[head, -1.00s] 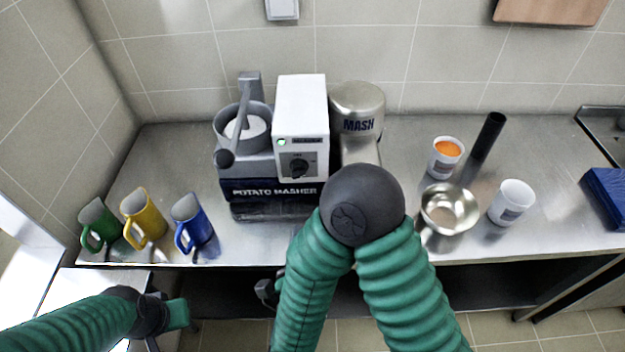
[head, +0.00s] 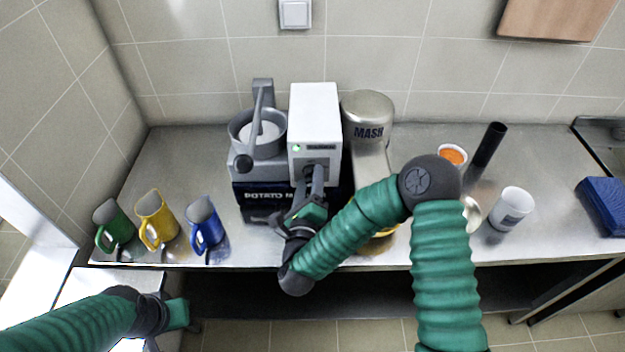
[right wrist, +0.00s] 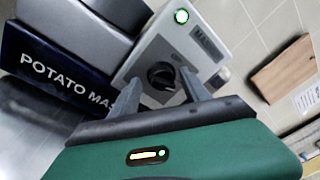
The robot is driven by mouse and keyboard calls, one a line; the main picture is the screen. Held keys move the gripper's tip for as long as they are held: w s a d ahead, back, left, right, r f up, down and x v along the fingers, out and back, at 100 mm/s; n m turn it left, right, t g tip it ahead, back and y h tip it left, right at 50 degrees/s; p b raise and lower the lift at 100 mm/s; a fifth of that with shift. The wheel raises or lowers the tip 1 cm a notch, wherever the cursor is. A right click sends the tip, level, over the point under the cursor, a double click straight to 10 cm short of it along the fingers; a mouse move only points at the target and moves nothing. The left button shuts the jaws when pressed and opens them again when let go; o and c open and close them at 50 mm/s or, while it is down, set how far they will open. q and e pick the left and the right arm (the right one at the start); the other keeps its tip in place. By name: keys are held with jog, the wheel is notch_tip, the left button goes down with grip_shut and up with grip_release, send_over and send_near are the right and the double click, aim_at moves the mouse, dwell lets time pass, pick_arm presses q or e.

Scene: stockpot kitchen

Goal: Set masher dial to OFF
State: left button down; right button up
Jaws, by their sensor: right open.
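The potato masher (head: 262,194) stands at the back of the steel counter, with a white control box (head: 315,110) on it. A green light (right wrist: 181,16) is lit on the box front. The black dial (right wrist: 162,75) shows in the right wrist view; its markings are too small to read. My right gripper (head: 312,178) is open in front of the dial. In the right wrist view its fingers (right wrist: 160,92) lie to either side of the dial; contact cannot be told. My left gripper (head: 178,313) is low at the left, before the counter, its fingers unclear.
Green (head: 115,222), yellow (head: 157,215) and blue (head: 205,225) mugs stand at the left. A metal MASH cylinder (head: 367,110) is right of the box.

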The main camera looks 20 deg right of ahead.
jog(key=shift+a+r, duration=0.1)
jog(key=shift+a, duration=0.65)
jog(key=shift+c, duration=0.8)
jog(key=shift+d, duration=0.15)
jog(key=shift+c, duration=1.4)
jog(key=shift+s+d, duration=0.2)
jog(key=shift+d, duration=0.65)
jog(key=c, duration=0.5)
jog(key=shift+d, duration=0.25)
grip_shut()
pick_arm(q)
jog(key=shift+s+a, duration=0.15)
jog(key=shift+a, duration=0.1)
pick_arm(e)
jog(key=shift+w+a, duration=0.1)
jog(key=shift+a, duration=0.25)
